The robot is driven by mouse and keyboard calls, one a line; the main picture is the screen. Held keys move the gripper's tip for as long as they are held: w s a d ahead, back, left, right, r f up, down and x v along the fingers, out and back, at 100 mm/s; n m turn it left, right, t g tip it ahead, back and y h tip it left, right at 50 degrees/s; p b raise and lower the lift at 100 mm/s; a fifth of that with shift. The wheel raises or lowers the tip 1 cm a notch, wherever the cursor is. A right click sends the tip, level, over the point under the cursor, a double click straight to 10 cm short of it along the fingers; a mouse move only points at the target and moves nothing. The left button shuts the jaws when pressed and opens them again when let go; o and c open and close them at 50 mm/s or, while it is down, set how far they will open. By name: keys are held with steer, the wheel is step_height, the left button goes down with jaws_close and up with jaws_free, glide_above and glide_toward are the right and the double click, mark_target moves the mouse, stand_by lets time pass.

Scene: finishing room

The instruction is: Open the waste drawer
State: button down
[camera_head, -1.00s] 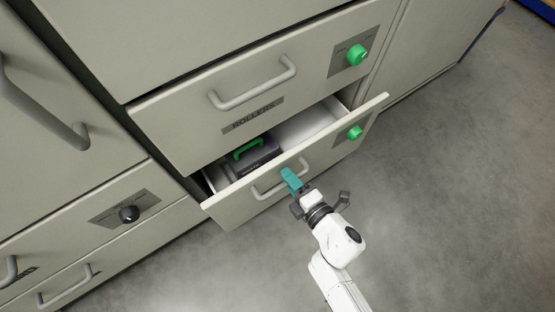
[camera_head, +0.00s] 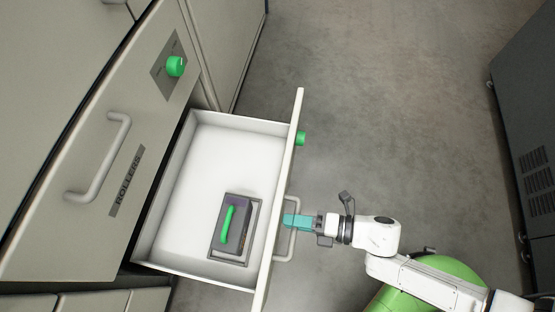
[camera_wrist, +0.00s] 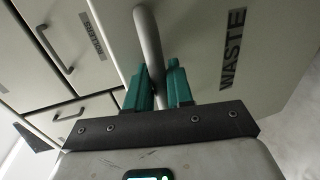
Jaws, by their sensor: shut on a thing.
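The waste drawer (camera_head: 210,150) is pulled well out of the cabinet, its white inside open to view. Its front panel bears the word WASTE in the wrist view (camera_wrist: 205,50). Its grey bar handle (camera_head: 289,250) is on the outer face and also shows in the wrist view (camera_wrist: 148,40). My gripper (camera_head: 290,221) has teal fingers shut on the handle, one on each side of the bar in the wrist view (camera_wrist: 156,85). A dark box with a green handle (camera_head: 228,224) lies in the drawer, near its front.
The ROLLERS drawer (camera_head: 128,165) above is shut; a green knob (camera_head: 175,66) sits beside it. Another green knob (camera_head: 301,139) is on the waste drawer's front. Grey floor (camera_head: 400,100) is clear beyond the drawer. A dark cabinet (camera_head: 525,120) stands at the right.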

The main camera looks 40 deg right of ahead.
steer(key=shift+s+d, duration=0.4)
steer(key=shift+s, duration=0.1)
steer(key=c, duration=1.2)
jaws_free()
steer(key=shift+o, duration=0.2)
steer(key=p+v, duration=0.2)
steer(key=v, duration=0.8)
steer(key=shift+s+d, duration=0.2)
steer(key=shift+s, duration=0.15)
steer(key=shift+w+r, duration=0.1)
